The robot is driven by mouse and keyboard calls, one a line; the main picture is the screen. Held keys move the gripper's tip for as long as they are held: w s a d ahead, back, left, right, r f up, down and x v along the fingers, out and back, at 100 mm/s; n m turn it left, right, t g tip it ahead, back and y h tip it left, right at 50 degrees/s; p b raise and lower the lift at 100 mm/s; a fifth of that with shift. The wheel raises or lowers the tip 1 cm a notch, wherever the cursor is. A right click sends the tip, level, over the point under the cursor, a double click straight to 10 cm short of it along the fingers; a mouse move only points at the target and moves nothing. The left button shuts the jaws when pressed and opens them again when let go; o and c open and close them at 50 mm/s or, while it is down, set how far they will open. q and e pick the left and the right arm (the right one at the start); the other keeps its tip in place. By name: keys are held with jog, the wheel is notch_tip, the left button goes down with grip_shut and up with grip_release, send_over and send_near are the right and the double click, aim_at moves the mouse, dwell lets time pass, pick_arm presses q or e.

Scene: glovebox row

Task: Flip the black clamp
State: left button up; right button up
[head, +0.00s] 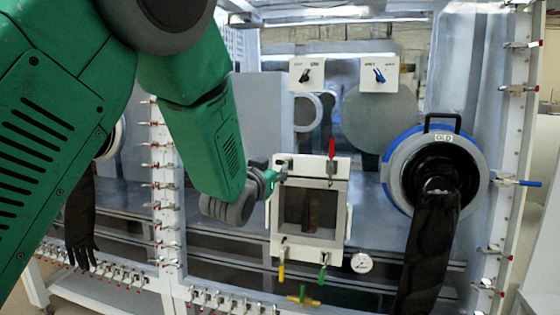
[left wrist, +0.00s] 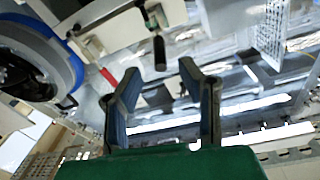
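The black clamp (left wrist: 159,52) shows in the left wrist view as a dark rod-like handle on a metal bracket. In the head view, my left gripper (head: 273,177) is at the upper left corner of the small white-framed door (head: 341,215). It largely hides the black clamp there, so whether they touch cannot be told. My right gripper is not in view.
A red-handled clamp (head: 331,148) stands upright at the door's upper right. Yellow (head: 281,271) and green (head: 322,273) handles hang at its bottom edge. A blue-ringed glove port (head: 400,165) with a hanging black glove (head: 428,250) is to the right. A round gauge (head: 362,263) sits below right.

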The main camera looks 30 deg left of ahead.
aim_at(280, 163)
pick_arm(q)
jog(key=shift+w+a+p, duration=0.15)
jog(key=shift+w+a, duration=0.1)
jog(key=shift+w, duration=0.9)
jog(key=shift+w+a+p, duration=0.15)
jog(key=shift+w+a, duration=0.05)
jog(key=shift+w, duration=0.95)
grip_shut()
